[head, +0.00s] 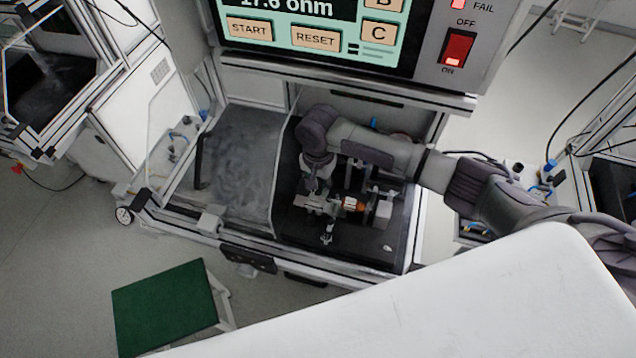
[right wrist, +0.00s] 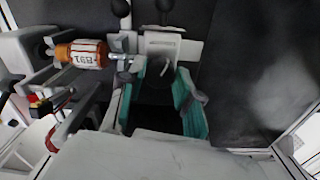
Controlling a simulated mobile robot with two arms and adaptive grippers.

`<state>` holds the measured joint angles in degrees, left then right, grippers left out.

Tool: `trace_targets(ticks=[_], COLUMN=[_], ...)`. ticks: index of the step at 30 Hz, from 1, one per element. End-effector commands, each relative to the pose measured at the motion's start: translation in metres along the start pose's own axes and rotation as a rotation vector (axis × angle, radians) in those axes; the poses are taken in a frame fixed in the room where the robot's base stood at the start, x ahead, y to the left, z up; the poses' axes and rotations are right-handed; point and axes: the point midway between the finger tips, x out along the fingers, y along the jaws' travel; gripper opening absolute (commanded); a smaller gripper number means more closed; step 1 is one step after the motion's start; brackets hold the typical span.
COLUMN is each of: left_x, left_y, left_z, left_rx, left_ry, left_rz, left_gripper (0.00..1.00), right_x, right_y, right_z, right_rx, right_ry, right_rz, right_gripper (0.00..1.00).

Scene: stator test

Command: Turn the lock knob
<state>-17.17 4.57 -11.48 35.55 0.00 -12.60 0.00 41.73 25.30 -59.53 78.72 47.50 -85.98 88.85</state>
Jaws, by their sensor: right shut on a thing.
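The stator (right wrist: 82,54), an orange part with a white label, lies in the fixture on the bench and also shows in the head view (head: 353,204). My right gripper (right wrist: 158,88) points down beside it, its teal-padded fingers on either side of a dark knob (right wrist: 157,84). It is shut on this lock knob, which the fingers partly hide. In the head view my right gripper (head: 318,188) is over the fixture, just left of the stator. The knob's angle is not clear. My left gripper is in neither view.
The test panel (head: 325,35) with its screen and a red switch hangs above the bench. The grey bench surface (head: 235,150) left of the fixture is clear. A green-topped stool (head: 165,305) stands on the floor in front. Clamps and wires flank the stator.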

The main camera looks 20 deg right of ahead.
Motion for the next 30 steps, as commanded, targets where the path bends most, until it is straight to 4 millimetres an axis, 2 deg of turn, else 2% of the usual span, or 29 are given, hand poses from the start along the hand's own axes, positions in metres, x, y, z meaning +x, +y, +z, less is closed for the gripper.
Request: trace_targets(ticks=[30], left_x=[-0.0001], left_y=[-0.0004], left_z=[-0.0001], left_rx=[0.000], left_ry=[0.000], left_rz=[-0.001], left_gripper=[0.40], right_x=[-0.0009], right_y=[-0.0010], right_z=[0.0003], right_rx=[-0.937], right_ry=[0.000], right_rz=[-0.003], right_gripper=[0.00])
